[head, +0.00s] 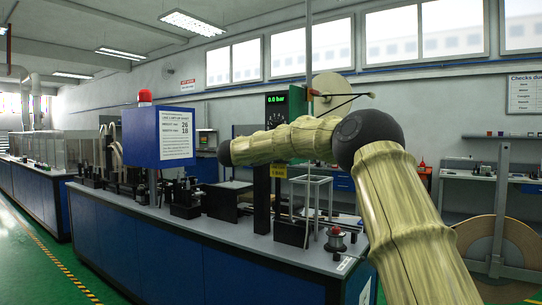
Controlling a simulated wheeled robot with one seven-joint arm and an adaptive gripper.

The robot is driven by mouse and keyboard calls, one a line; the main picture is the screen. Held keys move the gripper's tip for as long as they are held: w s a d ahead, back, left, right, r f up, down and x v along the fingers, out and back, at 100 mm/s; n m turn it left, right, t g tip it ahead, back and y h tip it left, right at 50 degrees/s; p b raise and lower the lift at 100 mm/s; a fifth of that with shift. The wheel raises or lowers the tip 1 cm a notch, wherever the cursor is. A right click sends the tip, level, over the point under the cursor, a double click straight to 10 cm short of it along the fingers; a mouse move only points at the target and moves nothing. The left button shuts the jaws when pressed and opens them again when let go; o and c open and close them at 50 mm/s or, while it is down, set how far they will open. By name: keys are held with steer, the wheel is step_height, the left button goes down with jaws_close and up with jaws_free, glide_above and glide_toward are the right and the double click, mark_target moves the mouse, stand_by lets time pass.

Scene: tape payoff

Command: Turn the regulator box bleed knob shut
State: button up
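A tall black box (277,104) with a green readout of 0.0 bar stands on the bench, and it looks like the regulator box. A round dial shows just under the readout, partly cut off by my arm. My arm crosses in front of the box's middle. A yellow label (279,171) shows on it below the arm. I cannot make out the bleed knob; it may be behind my arm. My gripper is not visible; the arm's farthest visible part is a dark joint left of the box.
The long blue bench (150,245) carries several black fixtures and a clear-sided frame (318,190). A red-topped spool or button (335,238) sits near its right end. A blue-and-white sign box (160,135) with a red lamp stands at left. A large reel (495,240) stands at right.

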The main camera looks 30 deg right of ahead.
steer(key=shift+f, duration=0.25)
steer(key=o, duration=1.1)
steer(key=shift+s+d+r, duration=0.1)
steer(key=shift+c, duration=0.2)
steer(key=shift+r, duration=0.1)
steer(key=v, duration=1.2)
